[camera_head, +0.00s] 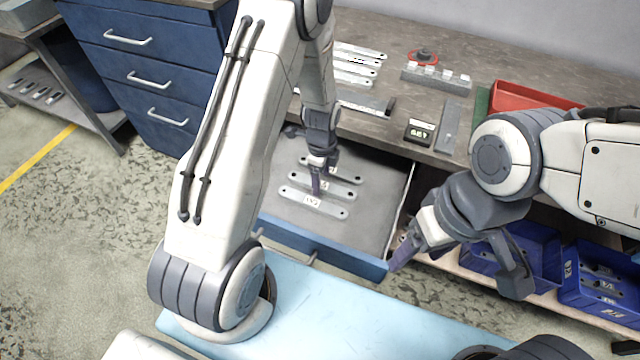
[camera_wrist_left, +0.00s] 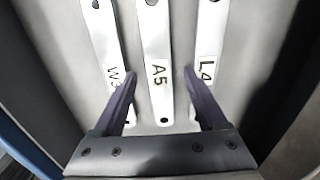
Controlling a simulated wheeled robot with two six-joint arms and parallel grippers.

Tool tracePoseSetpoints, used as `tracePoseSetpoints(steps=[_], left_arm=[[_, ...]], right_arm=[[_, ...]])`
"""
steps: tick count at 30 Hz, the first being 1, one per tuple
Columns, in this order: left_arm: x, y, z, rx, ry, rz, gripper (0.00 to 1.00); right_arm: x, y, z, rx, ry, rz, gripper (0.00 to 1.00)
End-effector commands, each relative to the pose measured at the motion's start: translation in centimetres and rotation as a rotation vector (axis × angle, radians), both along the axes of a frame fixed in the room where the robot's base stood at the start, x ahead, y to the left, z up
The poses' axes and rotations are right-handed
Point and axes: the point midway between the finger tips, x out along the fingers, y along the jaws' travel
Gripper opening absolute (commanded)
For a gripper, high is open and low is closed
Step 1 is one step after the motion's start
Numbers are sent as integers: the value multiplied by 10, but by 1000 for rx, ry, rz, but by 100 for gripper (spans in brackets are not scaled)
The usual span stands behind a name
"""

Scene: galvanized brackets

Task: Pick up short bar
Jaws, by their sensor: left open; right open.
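Three light metal bars lie side by side in the open drawer: a near bar (camera_head: 325,209), a middle bar (camera_head: 343,190) and a far bar (camera_head: 350,178). In the left wrist view they carry labels: the W3 bar (camera_wrist_left: 101,30), the A5 bar (camera_wrist_left: 157,40) and the L4 bar (camera_wrist_left: 211,30). I cannot tell which one is the short bar. My left gripper (camera_head: 321,180) is open over the drawer; in the wrist view its fingers (camera_wrist_left: 160,80) stand on either side of the A5 bar. My right gripper (camera_head: 457,268) is open and empty, right of the drawer.
The drawer's blue front (camera_head: 320,244) and side walls bound the space around the bars. The workbench (camera_head: 400,120) above holds more bars, a grey block (camera_head: 436,78) and a red tray (camera_head: 525,98). Blue bins (camera_head: 520,250) sit on a shelf at the right.

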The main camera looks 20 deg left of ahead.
Motion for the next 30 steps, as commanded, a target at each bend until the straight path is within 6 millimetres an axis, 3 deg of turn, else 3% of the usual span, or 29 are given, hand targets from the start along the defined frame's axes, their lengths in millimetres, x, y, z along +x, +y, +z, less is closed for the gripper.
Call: tracePoseSetpoints(steps=[3, 10, 11, 16, 30], left_arm=[[-1, 0, -10, 0, 1, 0, 75], [0, 0, -11, 0, 0, 0, 75], [0, 0, -11, 0, 0, 0, 67], [0, 0, -11, 0, 0, 1, 2], [1, 0, -3, 0, -3, 1, 0]], right_arm=[[0, 0, 0, 0, 0, 0, 69], [0, 0, 0, 0, 0, 0, 69], [0, 0, 0, 0, 0, 0, 69], [0, 0, 0, 0, 0, 0, 69], [0, 0, 0, 0, 0, 0, 69]])
